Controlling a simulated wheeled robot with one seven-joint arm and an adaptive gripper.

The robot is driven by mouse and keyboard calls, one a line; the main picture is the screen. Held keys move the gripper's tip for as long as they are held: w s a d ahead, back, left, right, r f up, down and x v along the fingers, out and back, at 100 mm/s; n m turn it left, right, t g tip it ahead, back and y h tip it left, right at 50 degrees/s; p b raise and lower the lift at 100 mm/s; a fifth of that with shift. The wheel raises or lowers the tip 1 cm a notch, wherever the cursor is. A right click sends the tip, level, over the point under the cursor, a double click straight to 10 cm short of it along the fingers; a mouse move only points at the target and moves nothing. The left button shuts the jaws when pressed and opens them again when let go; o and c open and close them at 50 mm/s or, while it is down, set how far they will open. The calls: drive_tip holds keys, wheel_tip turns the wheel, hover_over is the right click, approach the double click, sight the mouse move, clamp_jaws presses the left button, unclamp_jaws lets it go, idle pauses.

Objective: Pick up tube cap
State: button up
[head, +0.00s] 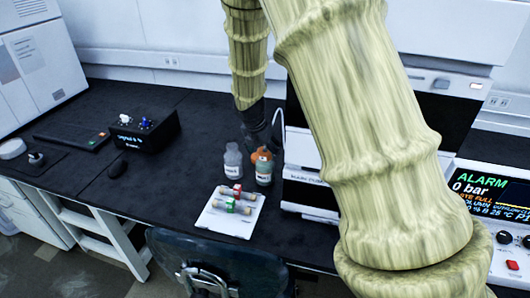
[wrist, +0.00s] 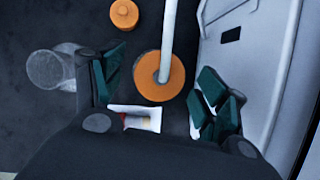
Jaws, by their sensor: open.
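An orange round cap with a white tube standing up from its middle (wrist: 150,85) lies between my fingers in the wrist view. In the head view, orange shows at the bottle tops (head: 261,154), just below my gripper. My gripper (wrist: 158,92) is open, with one green-padded finger on each side of the cap, apart from it. A second, smaller orange cap (wrist: 125,13) is at the top edge. I cannot tell the height gap between fingers and cap.
A clear bottle (head: 233,160) stands left of a labelled bottle (head: 264,174). A white tray (head: 210,222) with several small tubes lies in front. White stacked instruments (head: 302,160) stand close on the right.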

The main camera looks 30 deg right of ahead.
drive_tip(key=shift+f, duration=0.15)
drive_tip(key=shift+c, duration=0.5)
drive_tip(key=c, duration=1)
drive_tip(key=shift+c, duration=0.2)
